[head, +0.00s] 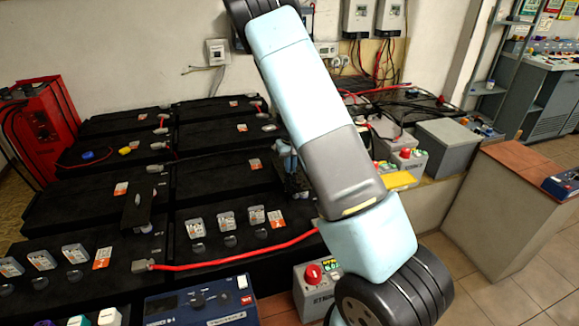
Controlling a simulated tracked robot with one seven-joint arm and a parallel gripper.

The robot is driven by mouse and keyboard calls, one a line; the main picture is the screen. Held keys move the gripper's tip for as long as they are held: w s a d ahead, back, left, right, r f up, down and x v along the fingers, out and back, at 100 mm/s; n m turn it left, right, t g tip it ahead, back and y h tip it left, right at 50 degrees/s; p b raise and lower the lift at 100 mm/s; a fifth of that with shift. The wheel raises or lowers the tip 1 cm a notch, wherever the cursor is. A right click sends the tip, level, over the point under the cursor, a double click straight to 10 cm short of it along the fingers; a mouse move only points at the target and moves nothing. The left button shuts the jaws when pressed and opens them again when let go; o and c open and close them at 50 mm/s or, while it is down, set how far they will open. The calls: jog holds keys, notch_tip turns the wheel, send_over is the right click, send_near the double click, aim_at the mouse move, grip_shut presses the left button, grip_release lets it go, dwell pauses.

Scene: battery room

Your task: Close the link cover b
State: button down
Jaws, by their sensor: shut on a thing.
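My gripper (295,186) is at the middle of the black battery blocks, just left of my large arm link, which partly hides it. It is shut on a small dark piece that looks like a link cover; its outline is lost against the dark gripper and blocks. A similar dark link cover (137,211) stands raised on the blocks at the left, apart from my gripper. No letter is readable on either, so I cannot tell from markings which is b.
A red cable (235,262) crosses the front battery block (190,275). A blue instrument (200,301) and a grey box with a red knob (313,284) stand in front. A red cabinet (42,128) is at the left. A tiled-top counter (520,205) is at the right, with open floor before it.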

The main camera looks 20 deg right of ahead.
jog(key=shift+d, duration=0.3)
jog(key=c, duration=1.2)
grip_release()
jog(key=shift+a, duration=0.1)
jog(key=shift+r, duration=0.15)
notch_tip(320, 180, up, 13)
jog(key=shift+r, duration=0.2)
